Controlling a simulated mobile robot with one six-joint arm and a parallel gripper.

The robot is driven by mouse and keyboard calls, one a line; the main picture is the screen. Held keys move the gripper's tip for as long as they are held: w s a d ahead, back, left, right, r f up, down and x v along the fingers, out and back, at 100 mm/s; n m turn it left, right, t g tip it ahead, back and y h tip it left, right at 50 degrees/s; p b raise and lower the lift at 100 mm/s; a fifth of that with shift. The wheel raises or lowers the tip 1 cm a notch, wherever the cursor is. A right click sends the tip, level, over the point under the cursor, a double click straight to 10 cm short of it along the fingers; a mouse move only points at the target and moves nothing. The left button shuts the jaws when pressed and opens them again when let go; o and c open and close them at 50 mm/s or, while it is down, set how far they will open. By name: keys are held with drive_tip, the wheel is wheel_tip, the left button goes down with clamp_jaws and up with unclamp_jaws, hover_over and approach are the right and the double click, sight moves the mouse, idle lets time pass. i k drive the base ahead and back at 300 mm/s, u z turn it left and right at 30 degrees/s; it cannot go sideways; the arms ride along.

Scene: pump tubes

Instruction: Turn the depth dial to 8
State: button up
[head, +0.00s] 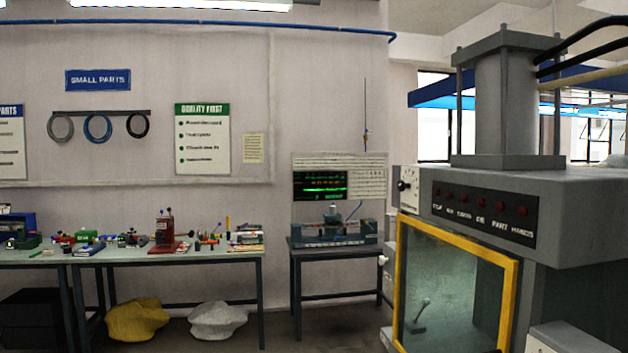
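A white plate with a dial (408,188) is on the left end of the large grey press (580,195), at the upper corner beside the yellow-framed guard. It has a small black knob at its left side. The plate is seen at a slant, and its marks are too small to read, so I cannot tell the number the dial is set to or confirm that it is the depth dial. My gripper is not in view, and nothing is seen touching the dial.
The press has a yellow-framed window (508,300) and a dark panel with red buttons (484,214). A small dark table (292,272) bears a grey device. A long workbench (180,256) with small parts stands at left. Yellow (137,318) and white sacks (217,320) lie beneath.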

sight(402, 186)
drive_tip(key=u, duration=0.2)
drive_tip(key=i, duration=1.65)
drive_tip(key=z, duration=0.25)
